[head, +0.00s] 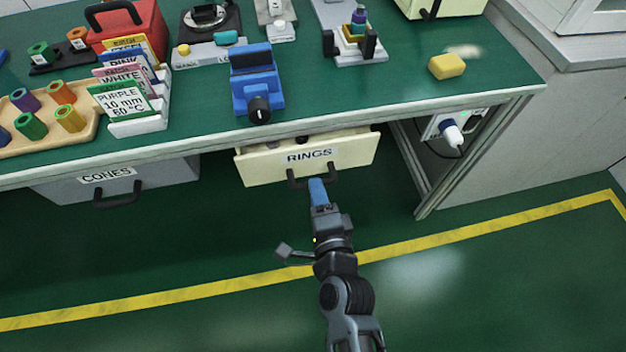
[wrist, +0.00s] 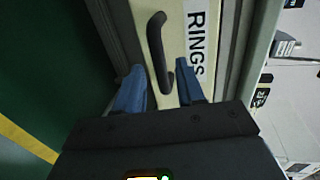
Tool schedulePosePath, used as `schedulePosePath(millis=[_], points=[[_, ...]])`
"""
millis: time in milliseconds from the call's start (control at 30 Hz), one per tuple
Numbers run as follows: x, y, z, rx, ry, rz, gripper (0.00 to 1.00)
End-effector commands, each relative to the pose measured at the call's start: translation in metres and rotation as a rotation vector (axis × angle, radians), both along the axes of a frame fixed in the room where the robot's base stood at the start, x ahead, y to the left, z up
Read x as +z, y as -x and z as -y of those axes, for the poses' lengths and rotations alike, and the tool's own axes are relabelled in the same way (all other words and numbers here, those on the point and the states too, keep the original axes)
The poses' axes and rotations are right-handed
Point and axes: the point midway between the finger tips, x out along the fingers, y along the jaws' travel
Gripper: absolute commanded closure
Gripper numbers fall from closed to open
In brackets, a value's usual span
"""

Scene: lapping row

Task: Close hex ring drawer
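The cream RINGS drawer (head: 262,164) under the bench is pulled partly out, with a strip of its inside showing behind the front. Its dark bar handle (head: 296,184) is on the front below the label. My gripper (head: 317,183) is at the handle in the head view, its blue fingers covering part of the bar. In the wrist view my gripper (wrist: 163,66) is open, with one finger on each side of the near end of the handle (wrist: 155,40). A gap shows between the fingers and the bar. The drawer front (wrist: 178,20) lies just beyond the fingertips.
A grey CONES drawer (head: 70,190) is to the left under the bench. A bench leg (head: 425,185) stands to the right. The green bench top (head: 300,110) overhangs the drawer and holds a blue vise (head: 256,88). The floor in front is clear.

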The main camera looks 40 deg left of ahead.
Motion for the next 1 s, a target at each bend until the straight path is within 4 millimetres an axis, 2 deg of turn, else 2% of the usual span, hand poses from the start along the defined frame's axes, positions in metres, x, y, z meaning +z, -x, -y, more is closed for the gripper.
schedulePosePath(millis=[100,300,633,1000], points=[[-0.004,-0.012,-0.013,0.0,-0.001,0.001,0.61],[-0.008,-0.022,-0.026,0.0,0.0,0.0,0.61],[-0.008,-0.024,-0.028,0.0,-0.001,-0.001,0.62],[-0.008,-0.023,-0.027,-0.001,-0.001,-0.001,0.98]])
